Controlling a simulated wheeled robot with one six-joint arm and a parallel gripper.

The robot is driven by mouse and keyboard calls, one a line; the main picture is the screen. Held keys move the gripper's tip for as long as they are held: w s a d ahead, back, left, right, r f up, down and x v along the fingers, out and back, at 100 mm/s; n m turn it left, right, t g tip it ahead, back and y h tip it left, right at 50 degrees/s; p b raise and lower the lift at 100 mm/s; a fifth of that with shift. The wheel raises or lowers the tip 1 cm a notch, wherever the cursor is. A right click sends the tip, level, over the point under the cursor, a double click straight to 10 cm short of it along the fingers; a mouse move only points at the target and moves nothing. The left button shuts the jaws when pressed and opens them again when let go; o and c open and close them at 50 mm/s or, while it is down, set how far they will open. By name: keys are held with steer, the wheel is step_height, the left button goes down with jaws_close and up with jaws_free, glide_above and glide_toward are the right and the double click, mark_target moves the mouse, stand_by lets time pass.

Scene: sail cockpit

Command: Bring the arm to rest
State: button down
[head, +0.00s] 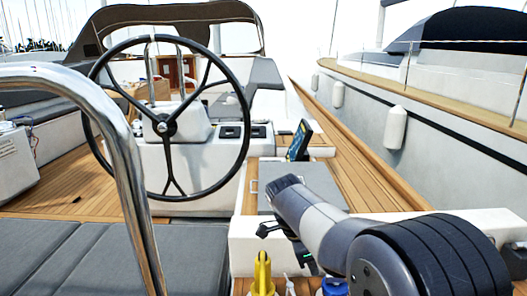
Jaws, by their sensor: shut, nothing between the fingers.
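My arm (315,215) reaches in from the lower right. My gripper (264,229) is small and dark at its far end, beside a white cockpit box, and is partly hidden behind the arm. Its fingers are shut and empty. A yellow object (262,272) stands below the gripper at the bottom edge of the view, with a visible gap between them.
A steering wheel (166,127) and a curved steel rail (128,165) stand on the left. A tablet (299,141) is mounted beyond my arm. Grey cushions (75,258) lie lower left. A blue-topped object (334,287) is close under my arm. Another boat (440,110) lies alongside right.

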step_height(320, 180, down, 8)
steer(key=s+b, duration=0.2)
steer(key=w+d+n+t+y+p, duration=0.3)
steer(key=w+n+p, duration=0.5)
steer(key=n+p, duration=0.4)
steer(key=shift+d+n+t, duration=0.15)
steer(key=shift+n+t, duration=0.15)
steer(key=shift+n, duration=1)
steer(key=shift+w, duration=0.1)
